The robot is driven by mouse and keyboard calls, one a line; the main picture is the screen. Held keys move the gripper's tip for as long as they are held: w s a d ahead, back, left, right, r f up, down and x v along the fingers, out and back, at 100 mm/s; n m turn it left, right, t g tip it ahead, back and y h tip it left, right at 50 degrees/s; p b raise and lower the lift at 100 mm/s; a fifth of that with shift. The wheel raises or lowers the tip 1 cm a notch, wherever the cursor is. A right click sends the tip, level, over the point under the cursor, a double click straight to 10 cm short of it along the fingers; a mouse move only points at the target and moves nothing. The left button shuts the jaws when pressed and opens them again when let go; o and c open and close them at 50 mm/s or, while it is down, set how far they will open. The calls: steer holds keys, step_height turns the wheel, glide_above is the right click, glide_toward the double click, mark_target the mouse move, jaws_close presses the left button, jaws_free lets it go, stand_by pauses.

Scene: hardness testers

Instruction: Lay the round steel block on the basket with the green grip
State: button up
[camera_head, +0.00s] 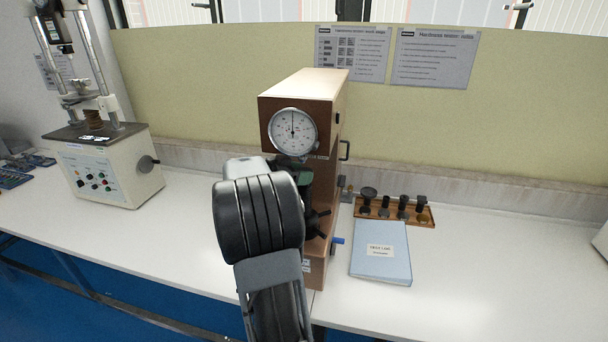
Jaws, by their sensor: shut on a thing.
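My arm's black wrist joint fills the middle of the head view, in front of the brown hardness tester (302,86). My gripper and its fingertips are hidden behind this wrist, so whatever lies between them does not show. I cannot make out the round steel block. No basket with a green grip can be made out. A small dark green patch (305,176) shows below the tester's dial, partly covered by my arm; I cannot tell what it belongs to.
A wooden tray (429,219) with several dark metal pieces stands right of the tester, behind a pale blue booklet (381,251). A larger testing machine (108,173) stands at the left. The white bench (490,275) is clear at the right.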

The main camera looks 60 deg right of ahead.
steer(key=shift+c, duration=0.7)
steer(key=shift+r, duration=0.1)
steer(key=shift+r, duration=0.1)
